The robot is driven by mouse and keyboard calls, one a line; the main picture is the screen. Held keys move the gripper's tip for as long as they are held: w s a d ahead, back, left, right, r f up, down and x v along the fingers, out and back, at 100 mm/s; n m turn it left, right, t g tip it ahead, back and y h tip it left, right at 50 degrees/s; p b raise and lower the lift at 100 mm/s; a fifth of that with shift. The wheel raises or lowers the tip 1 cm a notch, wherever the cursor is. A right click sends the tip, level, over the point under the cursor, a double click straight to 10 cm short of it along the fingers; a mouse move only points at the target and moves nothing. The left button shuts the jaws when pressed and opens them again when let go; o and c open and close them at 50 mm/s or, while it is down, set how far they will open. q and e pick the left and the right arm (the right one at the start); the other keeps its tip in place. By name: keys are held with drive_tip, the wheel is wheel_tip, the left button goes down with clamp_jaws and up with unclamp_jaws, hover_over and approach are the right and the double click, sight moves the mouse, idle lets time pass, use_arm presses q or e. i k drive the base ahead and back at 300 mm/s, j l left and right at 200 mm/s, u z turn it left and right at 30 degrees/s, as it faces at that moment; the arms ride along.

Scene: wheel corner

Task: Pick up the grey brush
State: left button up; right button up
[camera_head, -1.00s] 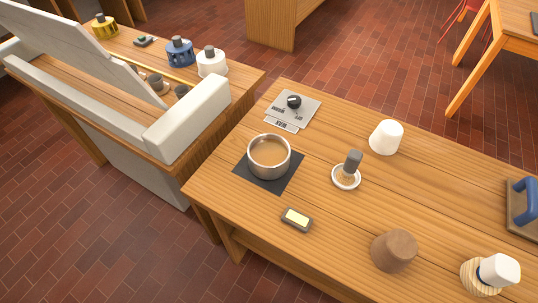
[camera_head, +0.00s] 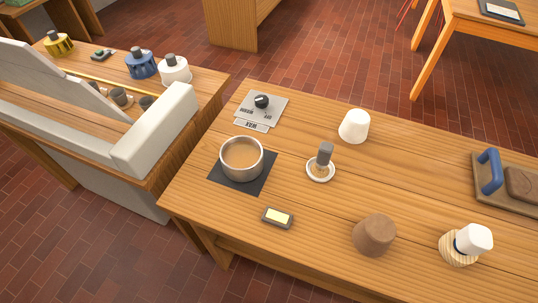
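The grey brush (camera_head: 325,154) stands upright with its grey handle up and its tan lower part in a small white dish (camera_head: 320,174). It is near the middle of the wooden table (camera_head: 400,190), to the right of the metal pot. Neither of my grippers shows in the head view.
A metal pot (camera_head: 242,173) of tan liquid sits on a dark pad (camera_head: 228,187). Around the brush are a white cup (camera_head: 354,127), a brown clay piece (camera_head: 374,235), a small display (camera_head: 277,218), a dial plate (camera_head: 264,107), and a blue-handled tool (camera_head: 490,172). Bare wood lies between them.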

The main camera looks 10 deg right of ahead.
sight(321, 169)
drive_tip(key=z, duration=1.1)
